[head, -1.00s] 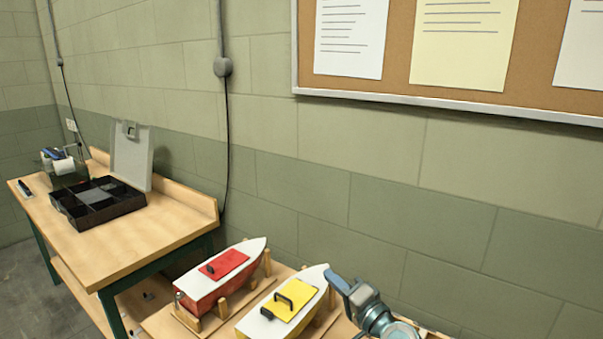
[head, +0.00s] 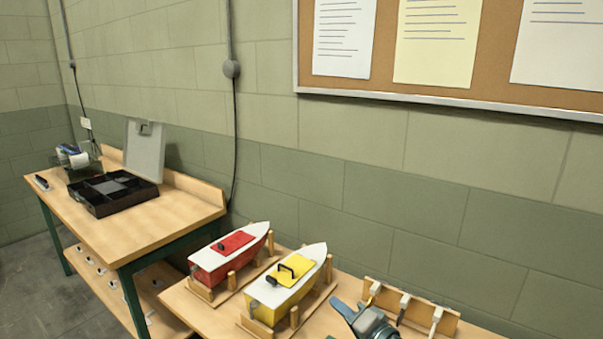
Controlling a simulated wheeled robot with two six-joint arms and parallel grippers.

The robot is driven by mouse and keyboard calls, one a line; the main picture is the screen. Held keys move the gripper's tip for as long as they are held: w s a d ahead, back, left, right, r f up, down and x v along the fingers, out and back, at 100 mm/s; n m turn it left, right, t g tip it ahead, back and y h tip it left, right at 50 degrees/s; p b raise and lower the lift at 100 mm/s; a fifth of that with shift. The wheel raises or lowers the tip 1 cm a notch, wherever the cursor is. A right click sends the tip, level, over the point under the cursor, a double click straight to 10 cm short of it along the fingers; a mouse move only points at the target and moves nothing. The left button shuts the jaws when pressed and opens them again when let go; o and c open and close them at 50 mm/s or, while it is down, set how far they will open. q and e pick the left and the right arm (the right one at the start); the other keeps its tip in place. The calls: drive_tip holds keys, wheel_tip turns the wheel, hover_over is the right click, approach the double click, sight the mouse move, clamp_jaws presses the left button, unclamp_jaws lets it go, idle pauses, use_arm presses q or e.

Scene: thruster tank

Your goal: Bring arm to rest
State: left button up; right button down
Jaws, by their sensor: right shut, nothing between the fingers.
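My right gripper (head: 345,311) is at the bottom of the head view, low over the front table, just right of the yellow boat. It is shut and empty. My left gripper is out of view. A yellow-hulled model boat (head: 264,309) with a white deck and a yellow hatch (head: 295,270) with a black handle sits upright on a wooden stand. A red-hulled boat (head: 207,266) with a red hatch (head: 233,243) sits on its own stand to the left. My gripper looks apart from both boats.
A wooden rack (head: 413,306) with several white-handled items stands behind and right of my gripper. A workbench (head: 150,225) at left bears a black divided tray (head: 92,205) and a grey upright panel (head: 145,150). The wall rises close behind.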

drive_tip(key=s+d+f+n+g+h, duration=0.2)
drive_tip(key=s+d+f+g+h, duration=0.15)
drive_tip(key=s+f, duration=0.4)
drive_tip(key=s+d+f+n+g+h, duration=0.2)
drive_tip(key=s+d+f, duration=0.2)
drive_tip(key=s+f, duration=0.4)
drive_tip(key=s+d+f+n+g+h, duration=0.1)
drive_tip(key=s+d+f+g+h, duration=0.15)
drive_tip(key=s+d, duration=0.6)
drive_tip(key=s+d+f+n+g+h, duration=0.1)
drive_tip(key=s+d+n+g+h, duration=0.15)
drive_tip(key=s, duration=1.05)
wheel_tip(320, 180, down, 32)
drive_tip(key=w+d+m+g+b, duration=0.1)
drive_tip(key=d+b, duration=0.2)
drive_tip(key=b, duration=0.2)
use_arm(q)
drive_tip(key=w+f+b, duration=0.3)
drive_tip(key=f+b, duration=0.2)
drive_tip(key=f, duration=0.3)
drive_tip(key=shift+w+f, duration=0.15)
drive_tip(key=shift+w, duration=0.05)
use_arm(e)
drive_tip(key=s+f, duration=0.8)
drive_tip(key=f, duration=0.4)
drive_tip(key=s+f+g, duration=0.1)
drive_tip(key=s+f, duration=0.7)
drive_tip(key=f, duration=0.5)
drive_tip(key=shift+d+f, duration=0.25)
drive_tip(key=shift+d, duration=0.2)
